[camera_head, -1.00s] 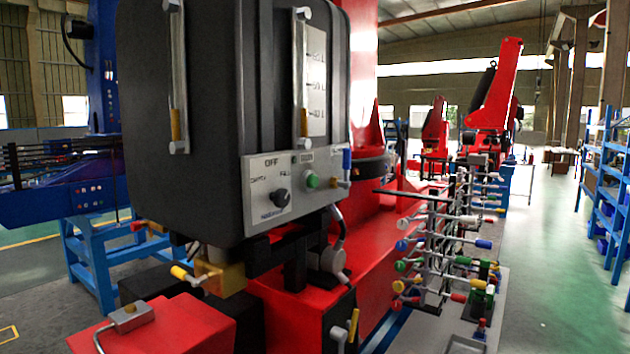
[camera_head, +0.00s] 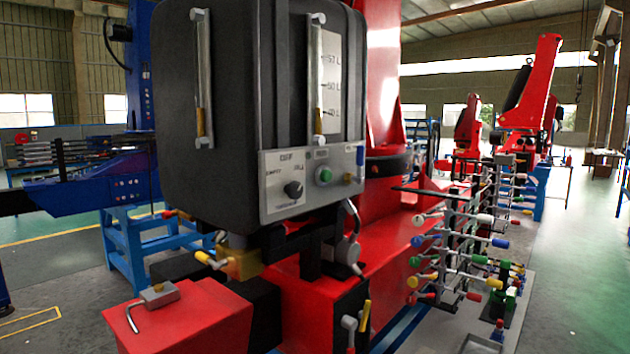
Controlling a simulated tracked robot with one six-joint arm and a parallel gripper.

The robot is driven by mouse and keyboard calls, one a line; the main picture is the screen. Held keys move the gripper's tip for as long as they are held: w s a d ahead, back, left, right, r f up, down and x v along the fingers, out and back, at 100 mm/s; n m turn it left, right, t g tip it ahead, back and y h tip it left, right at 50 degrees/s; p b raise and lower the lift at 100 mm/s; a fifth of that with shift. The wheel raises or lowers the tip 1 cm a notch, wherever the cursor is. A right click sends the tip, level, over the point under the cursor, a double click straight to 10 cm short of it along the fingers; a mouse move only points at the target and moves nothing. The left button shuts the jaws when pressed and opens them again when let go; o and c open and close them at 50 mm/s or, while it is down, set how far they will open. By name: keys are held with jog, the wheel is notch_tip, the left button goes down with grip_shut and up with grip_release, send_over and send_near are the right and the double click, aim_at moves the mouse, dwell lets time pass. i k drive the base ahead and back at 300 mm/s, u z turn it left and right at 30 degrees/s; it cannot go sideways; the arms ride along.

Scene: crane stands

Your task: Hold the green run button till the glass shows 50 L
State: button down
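The green run button (camera_head: 325,175) sits on a light grey control panel (camera_head: 283,209) on the lower front of a black tank (camera_head: 228,170). Left of it is a black selector knob (camera_head: 293,189) with OFF above and words to each side, EMPTY at left and FILL at right. Yellow shows low in the glass, near the lowest mark. A second glass (camera_head: 200,80) is at left. My gripper is not in view.
A red box (camera_head: 190,320) with a grey latch stands front left, and a brass valve (camera_head: 238,263) sits under the tank. A rack of colour-tipped levers (camera_head: 450,245) stands to the right. The green floor (camera_head: 570,270) at far right is clear.

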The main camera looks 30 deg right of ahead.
aim_at(326, 175)
jog(key=u, duration=0.75)
jog(key=k, duration=1.35)
jog(key=z, duration=0.25)
jog(key=i, duration=1)
jog(key=z, duration=0.05)
